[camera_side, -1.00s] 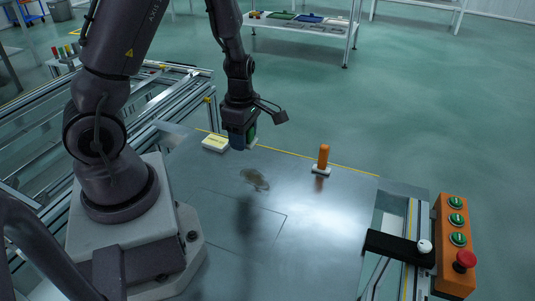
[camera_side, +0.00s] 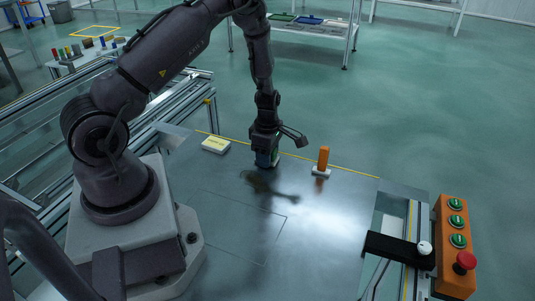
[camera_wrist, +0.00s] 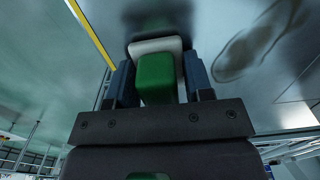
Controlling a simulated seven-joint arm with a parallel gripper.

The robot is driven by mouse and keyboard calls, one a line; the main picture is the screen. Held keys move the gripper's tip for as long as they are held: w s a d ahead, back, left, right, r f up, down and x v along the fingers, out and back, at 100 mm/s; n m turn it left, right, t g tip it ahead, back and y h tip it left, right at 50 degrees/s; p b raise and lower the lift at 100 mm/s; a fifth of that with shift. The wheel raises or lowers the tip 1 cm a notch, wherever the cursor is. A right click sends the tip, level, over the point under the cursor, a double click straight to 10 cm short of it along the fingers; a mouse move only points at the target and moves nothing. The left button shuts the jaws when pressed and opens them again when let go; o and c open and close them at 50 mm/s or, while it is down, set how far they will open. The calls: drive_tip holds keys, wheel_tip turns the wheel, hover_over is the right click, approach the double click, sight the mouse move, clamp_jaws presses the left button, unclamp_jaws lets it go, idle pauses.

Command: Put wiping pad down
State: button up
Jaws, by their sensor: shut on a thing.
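The wiping pad (camera_wrist: 156,78) has a green block handle on a white base. My gripper (camera_wrist: 158,85) is shut on its green handle, with one blue-grey finger on each side. In the side view my gripper (camera_side: 266,161) points down low over the metal table (camera_side: 325,215), left of the orange-handled tool. Only a sliver of the pad's green (camera_side: 276,157) shows there. The pad is at or just above the table top; I cannot tell whether it touches.
An orange-handled tool (camera_side: 323,161) stands upright on a white base to the right. A pale yellow-topped block (camera_side: 216,145) lies to the left. A dark smudge (camera_wrist: 262,45) marks the table. An orange button box (camera_side: 456,245) is at the right edge. The table's middle is clear.

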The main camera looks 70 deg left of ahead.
drive_tip(key=shift+w+f, duration=0.1)
drive_tip(key=shift+f, duration=0.55)
drive_tip(key=o, duration=0.8)
drive_tip(key=shift+o, duration=0.8)
wheel_tip(320, 180, up, 13)
drive_tip(key=shift+r, duration=0.1)
drive_tip(key=d+r+m+t, duration=0.2)
drive_tip(key=d+r+m, duration=0.5)
drive_tip(key=r, duration=0.3)
drive_tip(key=s+d+r+m+t, duration=0.3)
drive_tip(key=s+d+r+m, duration=0.8)
drive_tip(key=m, duration=0.9)
drive_tip(key=s+r, duration=0.2)
drive_tip(key=s, duration=0.1)
drive_tip(key=shift+s+d+t, duration=0.25)
drive_tip(key=shift+s+t, duration=0.05)
drive_tip(key=shift+s, duration=0.05)
drive_tip(key=shift+r, duration=0.1)
